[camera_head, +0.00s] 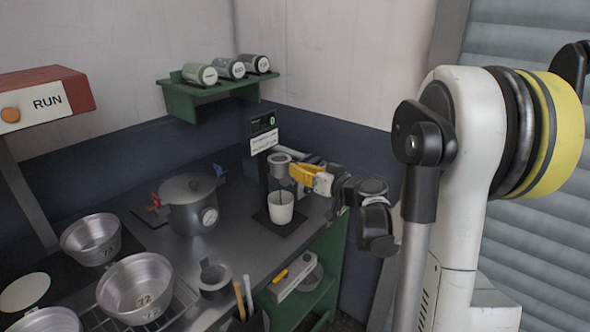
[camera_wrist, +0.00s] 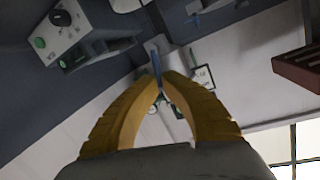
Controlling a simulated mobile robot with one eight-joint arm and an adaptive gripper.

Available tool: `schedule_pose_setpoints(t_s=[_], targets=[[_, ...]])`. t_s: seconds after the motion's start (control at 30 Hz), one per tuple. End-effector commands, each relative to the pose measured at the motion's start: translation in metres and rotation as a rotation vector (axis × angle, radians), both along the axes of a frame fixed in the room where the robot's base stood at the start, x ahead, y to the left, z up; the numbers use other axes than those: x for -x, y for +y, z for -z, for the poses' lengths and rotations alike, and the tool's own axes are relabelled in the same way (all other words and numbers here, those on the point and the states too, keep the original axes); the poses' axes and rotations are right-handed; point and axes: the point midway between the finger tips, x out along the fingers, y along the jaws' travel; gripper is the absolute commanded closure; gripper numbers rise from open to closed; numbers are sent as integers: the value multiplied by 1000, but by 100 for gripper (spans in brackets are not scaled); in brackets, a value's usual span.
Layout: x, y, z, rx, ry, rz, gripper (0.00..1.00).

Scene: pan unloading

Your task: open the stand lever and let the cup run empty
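The dark stand (camera_head: 262,158) at the counter's back holds a metal cup (camera_head: 280,166) with a dark handle. A white cup (camera_head: 280,207) stands upright below it on the dark base; its contents cannot be made out. My gripper (camera_head: 296,173), with yellow fingers, is at the right of the metal cup, close to it. In the wrist view, the fingertips (camera_wrist: 161,84) are drawn close together at a thin blue strip (camera_wrist: 156,62), perhaps the stand lever. Whether they grip it cannot be told. The lever is not clearly visible in the head view.
A lidded pot (camera_head: 190,205) with a gauge stands left of the stand. Metal pans (camera_head: 92,240) are at the lower left. A small pot (camera_head: 214,278) and a utensil holder (camera_head: 244,318) are at the counter front. A green shelf (camera_head: 180,100) with canisters hangs above.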

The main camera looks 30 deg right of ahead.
Motion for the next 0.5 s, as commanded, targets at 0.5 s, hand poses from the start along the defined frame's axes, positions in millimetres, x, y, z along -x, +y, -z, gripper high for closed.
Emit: schedule_pose_setpoints(t_s=[0.5], targets=[[-4,-10,4,-241,87,-1,100]])
